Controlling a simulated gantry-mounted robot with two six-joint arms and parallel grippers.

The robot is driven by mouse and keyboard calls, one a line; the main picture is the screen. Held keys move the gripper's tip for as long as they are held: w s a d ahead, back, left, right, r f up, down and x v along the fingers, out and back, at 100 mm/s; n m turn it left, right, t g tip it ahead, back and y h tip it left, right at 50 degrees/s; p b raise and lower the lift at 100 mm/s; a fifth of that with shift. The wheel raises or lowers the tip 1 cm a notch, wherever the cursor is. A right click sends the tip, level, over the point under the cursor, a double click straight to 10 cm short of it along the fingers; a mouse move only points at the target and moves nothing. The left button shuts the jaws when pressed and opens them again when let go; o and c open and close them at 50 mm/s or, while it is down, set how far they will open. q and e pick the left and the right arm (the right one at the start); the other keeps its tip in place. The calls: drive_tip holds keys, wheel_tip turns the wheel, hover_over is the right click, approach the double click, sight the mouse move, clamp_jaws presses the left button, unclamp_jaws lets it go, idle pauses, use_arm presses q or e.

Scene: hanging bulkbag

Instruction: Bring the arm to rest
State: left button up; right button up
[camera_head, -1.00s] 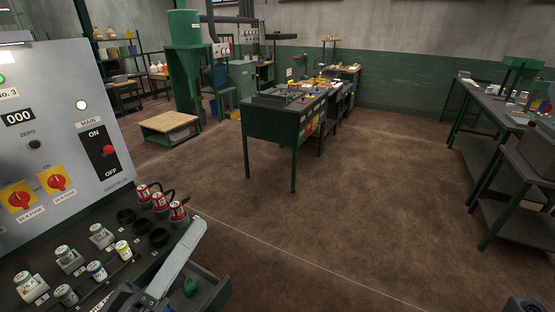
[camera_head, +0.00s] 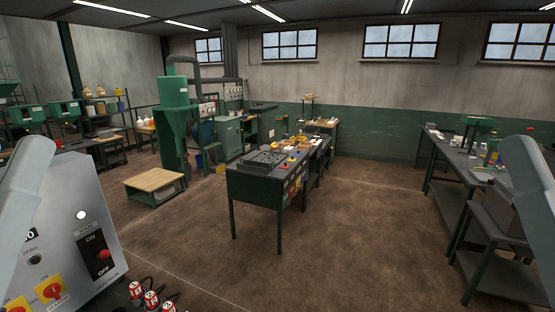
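Two pale grey links of my own arms rise at the left and right edges of the head view. The left link stands in front of the grey control panel (camera_head: 75,225). The right link stands in front of the dark bench on the right. Neither gripper shows, so what their fingers do is hidden. I see nothing held by either arm.
A dark bench (camera_head: 445,195) is at right. The brown floor (camera_head: 350,235) between is clear.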

use_arm(q)
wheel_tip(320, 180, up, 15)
drive_tip(key=p, duration=1.1)
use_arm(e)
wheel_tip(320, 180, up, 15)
use_arm(q)
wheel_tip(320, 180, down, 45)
drive_tip(key=b, duration=4.5)
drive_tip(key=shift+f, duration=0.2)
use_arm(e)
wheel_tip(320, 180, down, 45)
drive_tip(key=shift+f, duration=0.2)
